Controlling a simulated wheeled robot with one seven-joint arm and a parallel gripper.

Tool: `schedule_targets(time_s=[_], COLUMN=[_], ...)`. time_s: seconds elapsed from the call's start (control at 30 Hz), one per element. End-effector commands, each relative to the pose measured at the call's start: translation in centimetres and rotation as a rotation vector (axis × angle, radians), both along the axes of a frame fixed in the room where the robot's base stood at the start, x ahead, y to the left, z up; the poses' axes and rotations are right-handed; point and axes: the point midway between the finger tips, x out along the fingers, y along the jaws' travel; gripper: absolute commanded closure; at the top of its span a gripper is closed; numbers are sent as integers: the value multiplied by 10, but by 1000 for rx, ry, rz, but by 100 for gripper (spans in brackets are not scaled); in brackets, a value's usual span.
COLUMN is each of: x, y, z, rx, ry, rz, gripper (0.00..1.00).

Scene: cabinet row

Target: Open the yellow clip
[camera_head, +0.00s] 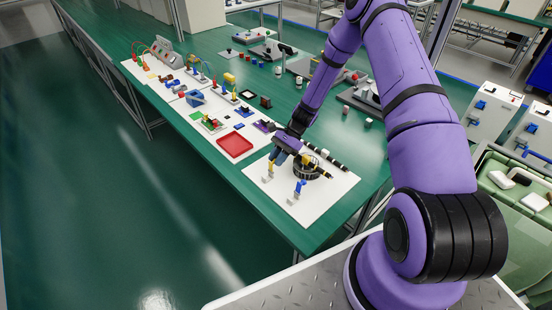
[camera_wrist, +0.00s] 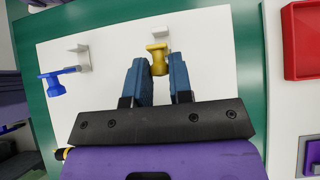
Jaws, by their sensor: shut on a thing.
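The yellow clip (camera_wrist: 159,60) stands on the white board (camera_wrist: 215,60) in front of a small grey bracket (camera_wrist: 160,33). My gripper (camera_wrist: 158,70) has its two blue-grey fingers on either side of the yellow clip and is shut on it. In the head view my gripper (camera_head: 281,158) is low over the near end of the board, and the yellow clip (camera_head: 270,166) shows small beside the fingers. A blue clip (camera_wrist: 57,83) is at the left in the wrist view, by a second grey bracket (camera_wrist: 82,58). The clip's lower part is partly hidden.
A red tray (camera_head: 236,145) lies beside the gripper's board. A round dark object and black-and-yellow rods (camera_head: 324,158) are just right of my gripper. Several small parts line the green table (camera_head: 200,60). The table edge is close to the left.

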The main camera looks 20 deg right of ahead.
Motion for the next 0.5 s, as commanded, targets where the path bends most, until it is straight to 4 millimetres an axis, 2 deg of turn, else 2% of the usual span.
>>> schedule_targets(time_s=[0.17, 0.2, 0.3, 0.5], x=[0, 0, 0, 0], y=[0, 0, 0, 0], z=[0, 0, 0, 0], rx=[-1, -1, -2, -2], ry=[0, 0, -1, -1], rz=[0, 0, 0, 0], gripper=[100, 77, 54, 54])
